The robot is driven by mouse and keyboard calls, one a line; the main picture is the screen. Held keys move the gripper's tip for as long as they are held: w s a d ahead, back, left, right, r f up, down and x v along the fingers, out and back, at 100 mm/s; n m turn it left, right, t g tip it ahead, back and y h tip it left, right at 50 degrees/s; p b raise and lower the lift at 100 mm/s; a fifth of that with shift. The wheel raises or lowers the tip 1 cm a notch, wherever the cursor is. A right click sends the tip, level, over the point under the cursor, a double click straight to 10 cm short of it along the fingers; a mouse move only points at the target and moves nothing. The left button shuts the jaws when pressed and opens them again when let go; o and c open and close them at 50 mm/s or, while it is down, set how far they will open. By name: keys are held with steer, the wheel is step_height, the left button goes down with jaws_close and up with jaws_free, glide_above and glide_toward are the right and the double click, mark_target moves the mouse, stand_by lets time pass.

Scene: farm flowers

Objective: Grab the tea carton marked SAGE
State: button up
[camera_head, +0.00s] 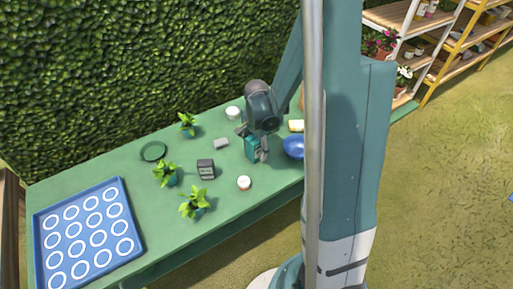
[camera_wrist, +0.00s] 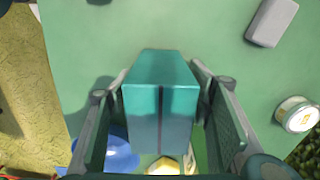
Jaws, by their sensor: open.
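A teal carton (camera_wrist: 160,90) stands between the two fingers of my gripper (camera_wrist: 161,80) in the wrist view. The fingers are open, one on each side of the carton, with a narrow gap showing beside it. In the head view the teal carton (camera_head: 251,149) stands on the green table below my gripper (camera_head: 259,141), which partly covers it. No lettering can be read on it, so I cannot tell whether it is marked SAGE.
A blue bowl (camera_head: 294,148) and a yellow-and-white item (camera_head: 297,126) are close to the right. White jars (camera_head: 244,183), a small grey block (camera_head: 221,144) and potted plants (camera_head: 194,204) stand around. A blue tray with white rings (camera_head: 62,263) lies at the left end.

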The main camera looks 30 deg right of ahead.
steer(key=shift+c, duration=0.7)
steer(key=c, duration=0.9)
steer(key=shift+r, duration=0.1)
steer(key=shift+r+p, duration=1.2)
steer(key=shift+r, duration=3.7)
